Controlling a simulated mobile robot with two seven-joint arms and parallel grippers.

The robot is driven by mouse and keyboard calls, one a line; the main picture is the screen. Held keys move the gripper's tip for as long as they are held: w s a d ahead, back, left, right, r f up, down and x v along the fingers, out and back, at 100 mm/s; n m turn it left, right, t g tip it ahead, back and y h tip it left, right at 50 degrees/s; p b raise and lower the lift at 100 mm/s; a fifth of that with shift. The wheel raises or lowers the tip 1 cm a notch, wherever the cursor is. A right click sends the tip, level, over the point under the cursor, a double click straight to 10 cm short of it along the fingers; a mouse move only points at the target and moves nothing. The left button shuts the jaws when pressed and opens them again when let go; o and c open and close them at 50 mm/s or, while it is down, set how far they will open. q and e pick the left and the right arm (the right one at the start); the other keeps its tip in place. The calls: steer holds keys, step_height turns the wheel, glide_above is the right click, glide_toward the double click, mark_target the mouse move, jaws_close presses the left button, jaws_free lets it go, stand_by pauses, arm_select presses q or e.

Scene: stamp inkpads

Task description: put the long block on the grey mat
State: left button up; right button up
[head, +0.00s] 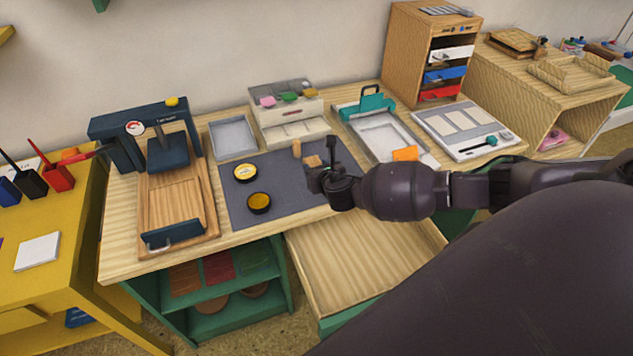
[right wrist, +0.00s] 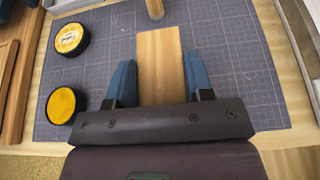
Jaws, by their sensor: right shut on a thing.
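The long block (right wrist: 161,62) is plain wood and sits between the two blue fingers of my right gripper (right wrist: 160,83), which is shut on it. It extends forward from the fingers above the grey mat (right wrist: 225,50). In the head view, my right gripper (head: 320,178) is over the right part of the grey mat (head: 285,190), and the block (head: 312,161) shows just past it. I cannot tell whether the block touches the mat. My left gripper is not in view.
A small wooden piece (head: 296,148) stands on the mat's back edge. Two round inkpads, one labelled (head: 245,172) and one yellow (head: 259,203), lie on its left. A wooden press (head: 175,200) stands left, a small drawer unit (head: 285,115) behind, a white tray (head: 385,140) right.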

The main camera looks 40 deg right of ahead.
steer(key=shift+f+b, duration=0.6)
steer(key=shift+f, duration=1.65)
steer(key=shift+f, duration=0.15)
steer(key=o, duration=0.9)
steer(key=shift+o, duration=0.2)
